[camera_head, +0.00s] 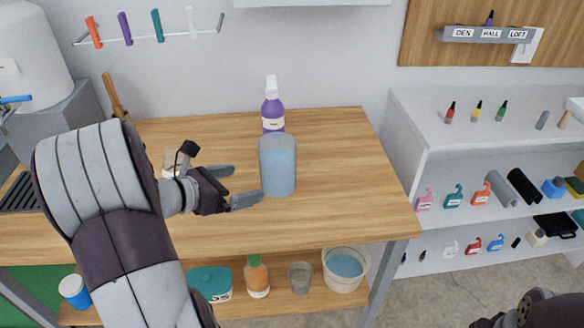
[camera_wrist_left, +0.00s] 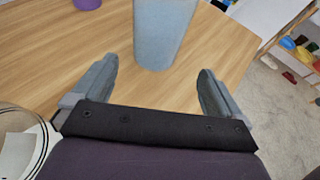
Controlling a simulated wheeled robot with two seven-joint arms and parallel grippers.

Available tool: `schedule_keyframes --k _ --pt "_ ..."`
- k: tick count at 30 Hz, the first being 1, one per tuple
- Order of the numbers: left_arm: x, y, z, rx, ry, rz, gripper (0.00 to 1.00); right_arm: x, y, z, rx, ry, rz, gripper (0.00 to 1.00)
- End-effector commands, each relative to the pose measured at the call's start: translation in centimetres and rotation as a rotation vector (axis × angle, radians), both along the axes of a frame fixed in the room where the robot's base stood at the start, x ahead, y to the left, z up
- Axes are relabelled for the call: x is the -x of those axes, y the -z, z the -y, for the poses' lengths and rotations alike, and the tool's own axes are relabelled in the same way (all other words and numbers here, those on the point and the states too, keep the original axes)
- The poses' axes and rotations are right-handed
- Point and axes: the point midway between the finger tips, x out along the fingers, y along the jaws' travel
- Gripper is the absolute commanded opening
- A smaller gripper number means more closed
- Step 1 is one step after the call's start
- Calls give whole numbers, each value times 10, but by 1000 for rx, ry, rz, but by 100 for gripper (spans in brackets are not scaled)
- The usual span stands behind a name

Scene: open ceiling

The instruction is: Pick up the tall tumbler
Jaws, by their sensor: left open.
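The tall tumbler (camera_head: 278,165) is a translucent blue-grey cup standing upright on the wooden table. In the left wrist view the tumbler (camera_wrist_left: 163,32) stands ahead of the fingers, its top cut off by the frame. My left gripper (camera_head: 247,185) is open and empty, just left of the tumbler in the head view. In the left wrist view its two fingers (camera_wrist_left: 155,90) are spread apart, with the tumbler's base just beyond the gap between them. Of my right arm only a dark part shows at the lower right corner; its fingers are out of view.
A purple bottle (camera_head: 272,110) stands close behind the tumbler. A glass jar (camera_wrist_left: 22,145) lies near the gripper's left in the wrist view. The table (camera_head: 345,190) is clear to the tumbler's right. A shelf unit (camera_head: 425,150) with small bottles stands at right.

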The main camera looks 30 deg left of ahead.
Motion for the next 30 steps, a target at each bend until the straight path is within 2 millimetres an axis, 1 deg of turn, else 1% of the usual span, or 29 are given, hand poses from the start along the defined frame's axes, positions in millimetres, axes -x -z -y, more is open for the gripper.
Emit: schedule_keyframes --k 3,6,11,15,18,21,26,29,30 --pt "-25 10 11 2 6 -2 100 0 -1 0 0 0 0 76" --pt "-42 18 18 2 3 -3 100 0 0 0 0 0 0 76" --pt "-59 24 23 3 0 -4 100 0 -2 0 0 0 0 76" --pt "-84 30 31 3 1 -5 100 0 -6 0 0 0 0 76" --pt "-97 37 36 4 -2 -4 100 0 -5 0 0 0 0 76" --pt "-102 39 37 2 -4 -3 100 0 -5 0 0 0 0 76" --pt "-102 39 37 1 -5 -3 100 0 -5 0 0 0 0 76" --pt "-101 39 37 1 -5 -3 71 0 -5 0 0 0 0 76" --pt "-101 39 37 1 -5 -3 58 0 -5 0 0 0 0 76"
